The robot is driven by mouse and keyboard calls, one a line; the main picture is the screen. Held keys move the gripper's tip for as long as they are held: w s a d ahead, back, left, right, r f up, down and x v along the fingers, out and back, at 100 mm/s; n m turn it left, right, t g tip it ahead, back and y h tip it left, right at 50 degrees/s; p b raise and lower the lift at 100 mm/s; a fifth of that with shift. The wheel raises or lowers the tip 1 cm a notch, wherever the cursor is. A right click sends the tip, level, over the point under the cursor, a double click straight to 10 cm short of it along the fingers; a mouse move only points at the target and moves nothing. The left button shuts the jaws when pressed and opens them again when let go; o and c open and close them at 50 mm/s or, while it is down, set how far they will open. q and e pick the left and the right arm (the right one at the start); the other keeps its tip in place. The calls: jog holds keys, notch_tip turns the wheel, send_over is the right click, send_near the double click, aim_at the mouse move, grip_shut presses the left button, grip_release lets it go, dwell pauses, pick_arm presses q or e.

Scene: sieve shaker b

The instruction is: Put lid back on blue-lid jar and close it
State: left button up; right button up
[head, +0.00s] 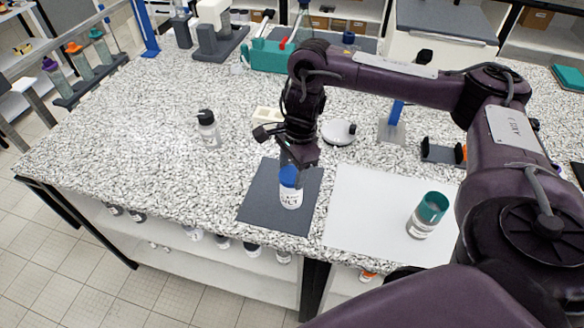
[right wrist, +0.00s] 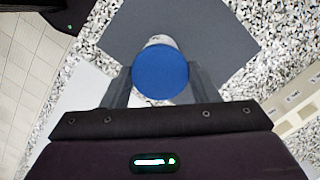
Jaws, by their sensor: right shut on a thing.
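The white labelled jar (head: 291,198) stands upright on a dark grey mat (head: 262,205) at the front of the table. Its blue lid (head: 288,175) is at the jar's mouth; I cannot tell whether it is screwed down. My right gripper (head: 290,166) comes down from above and is shut on the blue lid. In the right wrist view, the lid (right wrist: 160,73) is a round blue disc between the two fingers, with a bit of the white jar (right wrist: 158,40) showing behind it. My left gripper is not in view.
A white sheet (head: 365,215) lies right of the mat, with a teal-topped jar (head: 427,215) on it. A dark-capped bottle (head: 208,130) stands at the back left. A round white device (head: 338,132) is behind.

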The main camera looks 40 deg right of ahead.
jog(key=shift+f, duration=0.25)
dwell(0.7)
jog(key=o, duration=1)
jog(key=shift+o, duration=0.2)
notch_tip(320, 180, up, 7)
jog(key=p, duration=0.7)
jog(key=shift+r, duration=0.1)
